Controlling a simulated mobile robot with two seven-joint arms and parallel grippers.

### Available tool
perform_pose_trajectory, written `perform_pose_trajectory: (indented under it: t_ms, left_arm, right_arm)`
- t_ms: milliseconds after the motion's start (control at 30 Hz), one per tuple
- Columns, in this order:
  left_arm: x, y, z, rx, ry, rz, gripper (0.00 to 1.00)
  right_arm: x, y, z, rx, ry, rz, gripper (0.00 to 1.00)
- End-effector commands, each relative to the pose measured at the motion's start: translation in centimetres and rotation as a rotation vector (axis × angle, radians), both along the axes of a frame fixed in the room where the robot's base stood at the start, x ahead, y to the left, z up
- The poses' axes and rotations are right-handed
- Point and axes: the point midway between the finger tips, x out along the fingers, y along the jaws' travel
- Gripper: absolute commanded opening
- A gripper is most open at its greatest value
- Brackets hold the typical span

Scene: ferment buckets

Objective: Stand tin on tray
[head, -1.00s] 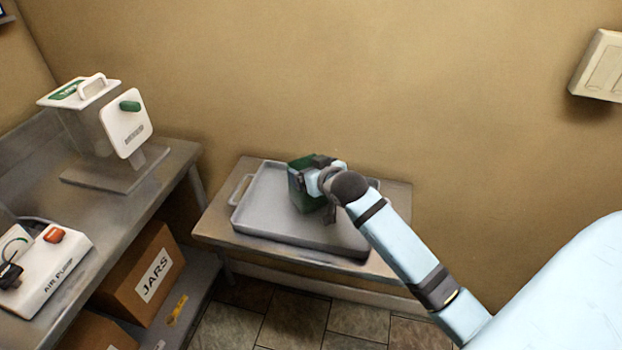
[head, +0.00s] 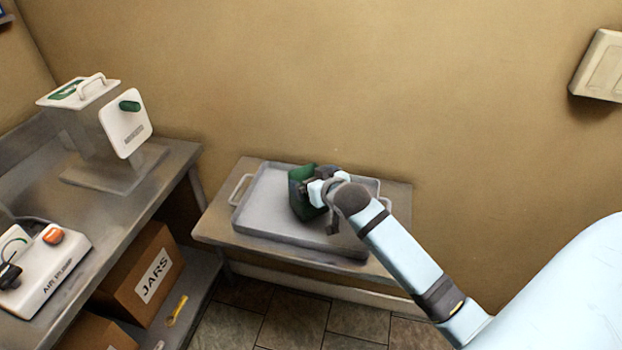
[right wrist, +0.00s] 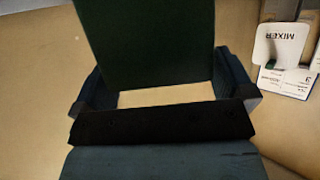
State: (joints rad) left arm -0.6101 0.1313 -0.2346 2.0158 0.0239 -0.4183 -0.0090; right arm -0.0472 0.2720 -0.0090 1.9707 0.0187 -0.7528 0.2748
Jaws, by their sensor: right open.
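The dark green tin (head: 299,200) looks upright on the right half of the grey tray (head: 262,195) in the head view. My right gripper (head: 316,189) is at its right side, partly covering it. In the right wrist view the tin (right wrist: 145,45) fills the top middle, in front of and partly between the two fingers of my right gripper (right wrist: 165,88). The jaws are open, with a gap between tin and palm. The tin's base and its contact with the tray are partly hidden. My left gripper is not in view.
The tray lies on a small table (head: 215,222) against the wall. A steel bench (head: 130,215) at the left holds a white-topped machine (head: 125,130) and an air pump (head: 50,265). A JARS box (head: 150,280) sits below. The tray's left half is clear.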

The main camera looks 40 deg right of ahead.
Motion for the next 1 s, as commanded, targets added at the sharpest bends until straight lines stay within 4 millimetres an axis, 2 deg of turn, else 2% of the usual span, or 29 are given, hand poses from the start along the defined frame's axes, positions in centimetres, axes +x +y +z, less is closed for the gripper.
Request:
perform_pose_trajectory:
  t_ms: [300,500,667,1000]
  left_arm:
    - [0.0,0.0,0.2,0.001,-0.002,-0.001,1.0]
    - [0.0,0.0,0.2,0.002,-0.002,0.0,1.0]
    - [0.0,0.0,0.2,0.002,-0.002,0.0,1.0]
    - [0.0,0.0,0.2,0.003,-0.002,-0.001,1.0]
  right_arm:
    - [-6.4,0.5,2.6,0.0,0.0,0.0,1.0]
    - [-9.0,0.7,3.7,0.0,0.001,0.0,1.0]
    - [-9.7,0.8,4.1,0.0,0.0,0.0,1.0]
    - [-9.7,0.8,4.1,0.0,0.0,0.0,1.0]
